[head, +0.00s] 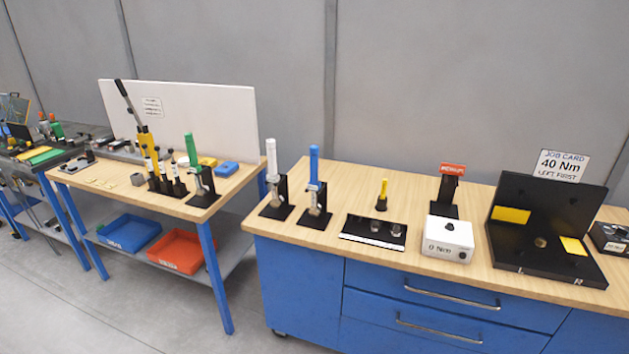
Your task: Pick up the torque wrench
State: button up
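I cannot tell for sure which tool is the torque wrench. Upright handled tools stand in black holders: a white-handled tool (271,158) and a blue-handled tool (314,164) at the left of the wooden-topped bench, and a green-handled tool (191,149) on the table to the left. A short yellow-handled tool (383,190) stands behind a black tray (356,236) holding small metal parts. A white box (447,237) reads "0 Nm". My gripper is not in view.
A black fixture (515,251) with yellow patches stands on the right, below a job card (562,165) reading "40 Nm, left first". A red-topped black stand (445,190) is behind the white box. Blue (130,233) and red (180,249) bins sit on the lower shelf. Grey floor (130,310) is open at front left.

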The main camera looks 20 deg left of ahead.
aim_at(313, 185)
jog(key=i+j, duration=0.25)
jog(key=j, duration=0.15)
jog(key=i+j, duration=0.25)
jog(key=j, duration=0.2)
jog(key=i+j, duration=0.55)
jog(key=j, duration=0.25)
jog(key=u, duration=0.05)
